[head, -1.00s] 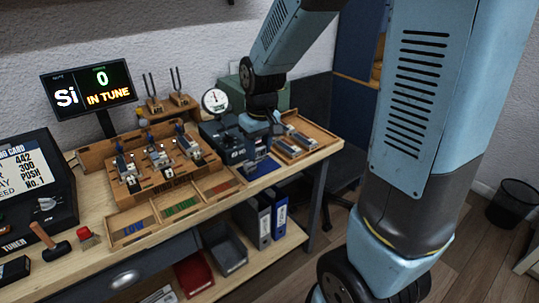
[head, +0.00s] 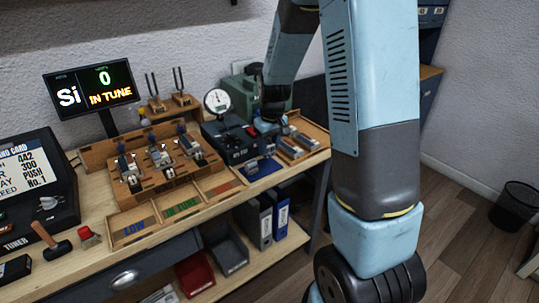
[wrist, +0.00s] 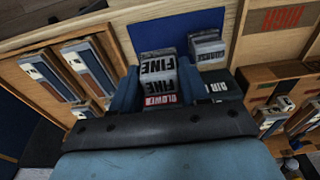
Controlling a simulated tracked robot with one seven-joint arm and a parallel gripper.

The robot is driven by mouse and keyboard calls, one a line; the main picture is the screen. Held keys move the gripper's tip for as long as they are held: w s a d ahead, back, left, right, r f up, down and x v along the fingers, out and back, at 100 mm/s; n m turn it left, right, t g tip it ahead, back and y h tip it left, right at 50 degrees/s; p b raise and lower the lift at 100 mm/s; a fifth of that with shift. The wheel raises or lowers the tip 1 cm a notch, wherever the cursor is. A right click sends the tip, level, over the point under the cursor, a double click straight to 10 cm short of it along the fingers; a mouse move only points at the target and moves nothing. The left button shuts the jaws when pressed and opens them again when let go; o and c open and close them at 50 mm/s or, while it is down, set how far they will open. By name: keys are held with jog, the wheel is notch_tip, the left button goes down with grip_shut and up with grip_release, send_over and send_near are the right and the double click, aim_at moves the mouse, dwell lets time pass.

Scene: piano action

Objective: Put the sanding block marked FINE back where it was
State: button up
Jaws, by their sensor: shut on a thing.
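The sanding block marked FINE (wrist: 157,68) is between the fingers of my gripper (wrist: 158,84) in the wrist view. It is grey with a pale label. My gripper is shut on it. A blue mat (wrist: 172,27) lies just beyond the block in that view, and at the bench's front in the head view (head: 268,168). The COARSE block (wrist: 207,47) sits on the mat to the right of FINE. In the head view my gripper (head: 266,127) is behind the mat, by the dark tester. The FINE block cannot be made out clearly there.
A wooden tray with several key pieces (wrist: 82,65) is left of my gripper in the wrist view. A BLOWER label (wrist: 160,100) shows below the block. The dark tester with a round dial (head: 217,101) and the wooden key rack (head: 155,163) stand nearby.

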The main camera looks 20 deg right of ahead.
aim_at(270, 154)
jog(key=shift+w+d+f, duration=0.35)
jog(key=shift+w+f, duration=0.25)
jog(key=shift+f, duration=0.25)
notch_tip(270, 154, down, 3)
jog(key=shift+w+f, duration=0.1)
jog(key=shift+f, duration=0.05)
jog(key=o, duration=0.9)
jog(key=shift+o, duration=0.2)
